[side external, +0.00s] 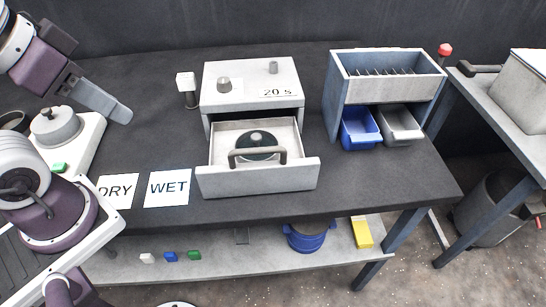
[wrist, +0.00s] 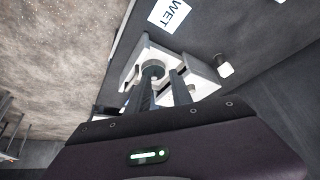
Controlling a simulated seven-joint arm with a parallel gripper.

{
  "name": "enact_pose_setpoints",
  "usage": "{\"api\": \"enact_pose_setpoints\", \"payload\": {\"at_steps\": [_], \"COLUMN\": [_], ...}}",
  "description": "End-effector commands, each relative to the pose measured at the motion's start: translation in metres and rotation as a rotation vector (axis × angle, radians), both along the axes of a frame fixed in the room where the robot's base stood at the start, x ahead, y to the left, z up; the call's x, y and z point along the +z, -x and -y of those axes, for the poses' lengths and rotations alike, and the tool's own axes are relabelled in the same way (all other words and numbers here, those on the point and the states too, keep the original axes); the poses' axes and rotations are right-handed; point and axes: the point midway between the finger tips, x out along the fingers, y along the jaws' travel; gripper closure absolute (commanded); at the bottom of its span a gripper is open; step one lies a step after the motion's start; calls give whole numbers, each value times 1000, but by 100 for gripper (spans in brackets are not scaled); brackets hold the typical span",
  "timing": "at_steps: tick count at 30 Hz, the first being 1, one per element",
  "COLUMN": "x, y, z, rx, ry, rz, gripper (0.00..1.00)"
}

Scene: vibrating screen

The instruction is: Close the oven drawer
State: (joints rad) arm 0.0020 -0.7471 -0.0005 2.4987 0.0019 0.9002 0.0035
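The oven (side external: 252,90) is a light grey box with a knob and a "20 s" label on top. Its drawer (side external: 257,182) is pulled out toward the front of the table. A dark curved handle (side external: 258,157) stands at the drawer's front, and a dark round dish (side external: 257,140) lies inside. My gripper (side external: 122,112) is in the air at the upper left, well away from the drawer. In the wrist view the two dark fingers of my gripper (wrist: 163,90) are apart with nothing between them. The oven and open drawer (wrist: 133,75) appear beyond the fingers, partly hidden by them.
DRY (side external: 117,191) and WET (side external: 168,188) cards lie left of the drawer. A small white-topped object (side external: 186,82) stands left of the oven. A slotted grey box (side external: 388,65) with blue (side external: 360,130) and grey bins (side external: 400,125) stands right. The tabletop between my gripper and the oven is mostly clear.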

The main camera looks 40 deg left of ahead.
Motion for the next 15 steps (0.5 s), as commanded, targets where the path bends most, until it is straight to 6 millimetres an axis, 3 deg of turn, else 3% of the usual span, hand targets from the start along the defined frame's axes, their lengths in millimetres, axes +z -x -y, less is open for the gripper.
{"api": "enact_pose_setpoints", "payload": {"at_steps": [1, 3, 4, 7, 11, 15], "x": [-1, -4, -6, -21, -58, -103], "y": [-2, -11, -16, -42, -68, -73], "z": [1, 6, 10, 34, 89, 146], "rx": [-37, -180, -276, -722, -1366, -1901], "ry": [-22, -104, -157, -388, -685, -906], "rz": [-14, -65, -96, -214, -332, -396], "gripper": [86, 100, 100, 100, 100, 100]}}
